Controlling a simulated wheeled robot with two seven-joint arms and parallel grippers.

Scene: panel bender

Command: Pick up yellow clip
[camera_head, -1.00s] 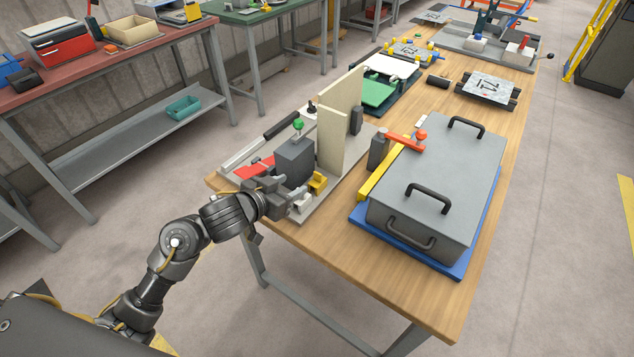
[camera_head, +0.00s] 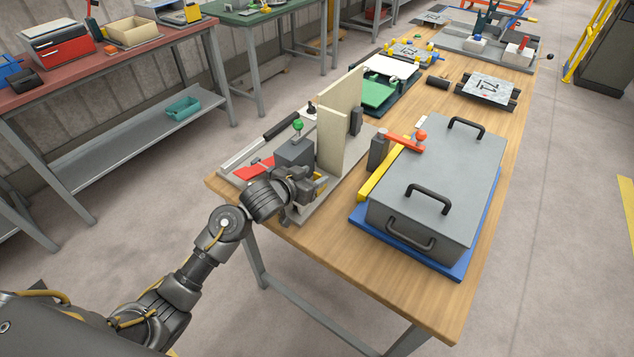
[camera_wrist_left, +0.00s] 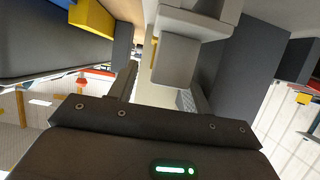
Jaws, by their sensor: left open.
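The yellow clip (camera_head: 320,181) is at the front end of the pale fixture plate (camera_head: 303,214), beside the beige upright panel. It is largely hidden by my left gripper (camera_head: 308,185), which is right at it in the head view. In the left wrist view the two fingers (camera_wrist_left: 160,88) are spread apart, with a pale grey block (camera_wrist_left: 177,57) showing beyond and between them. I cannot clearly make out the clip there, nor whether a finger touches it. My right gripper is out of view.
A dark grey block (camera_head: 294,152) with a green knob (camera_head: 297,125) and the beige panel (camera_head: 331,142) stand close to the left gripper. To the right is a large grey box (camera_head: 436,185) on a blue base, with a yellow bar (camera_head: 378,178).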

